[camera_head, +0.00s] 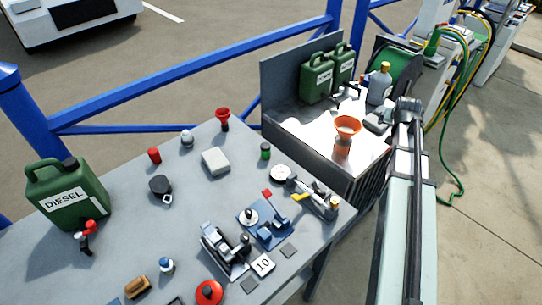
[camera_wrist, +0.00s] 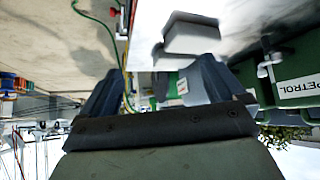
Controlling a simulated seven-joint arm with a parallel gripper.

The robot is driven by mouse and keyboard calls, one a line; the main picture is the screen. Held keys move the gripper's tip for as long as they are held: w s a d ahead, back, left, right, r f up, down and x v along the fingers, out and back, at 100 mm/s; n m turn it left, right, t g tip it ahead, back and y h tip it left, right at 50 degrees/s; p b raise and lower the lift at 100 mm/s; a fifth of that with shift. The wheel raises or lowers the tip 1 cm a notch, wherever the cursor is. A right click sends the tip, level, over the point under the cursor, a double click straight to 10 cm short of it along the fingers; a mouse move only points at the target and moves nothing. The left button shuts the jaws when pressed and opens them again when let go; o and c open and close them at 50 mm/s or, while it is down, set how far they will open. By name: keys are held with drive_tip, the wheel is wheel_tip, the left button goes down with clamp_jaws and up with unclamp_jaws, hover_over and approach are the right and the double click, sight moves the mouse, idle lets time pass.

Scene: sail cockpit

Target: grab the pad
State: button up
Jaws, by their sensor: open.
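My gripper (camera_head: 406,108) is at the right of the head view, above the right end of the raised shelf. In the wrist view my gripper (camera_wrist: 159,70) shows two dark fingers standing apart, with nothing held between them. A pale grey block (camera_wrist: 190,36) lies beyond the fingertips there, blurred. On the table, a light grey rectangular block (camera_head: 215,162) lies flat, well left of my gripper. I cannot tell which of these is the pad.
The shelf (camera_head: 285,118) holds green cans (camera_head: 317,77), a grey bottle (camera_head: 379,84) and an orange funnel (camera_head: 347,127). A green hose reel (camera_head: 400,68) stands behind. The table (camera_head: 125,238) carries a diesel can (camera_head: 67,195) and several small items. Blue railings (camera_head: 200,75) run behind.

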drive_tip(key=a+r+n, duration=0.3)
drive_tip(key=a+r, duration=0.5)
drive_tip(key=a, duration=0.6)
drive_tip(key=a+r+n, duration=0.2)
drive_tip(key=a+r, duration=0.7)
drive_tip(key=a, duration=0.4)
drive_tip(key=n+g+y, duration=0.5)
drive_tip(key=n, duration=0.1)
approach(215, 159)
drive_tip(key=x, duration=0.4)
drive_tip(key=shift+a, duration=0.4)
drive_tip(key=shift+d+x, duration=0.15)
drive_tip(key=shift+x, duration=0.85)
drive_tip(key=shift+d+x, duration=0.2)
drive_tip(key=shift+x, duration=0.85)
drive_tip(key=shift+w+f, duration=0.25)
drive_tip(key=shift+f, duration=0.25)
drive_tip(key=shift+f, duration=0.25)
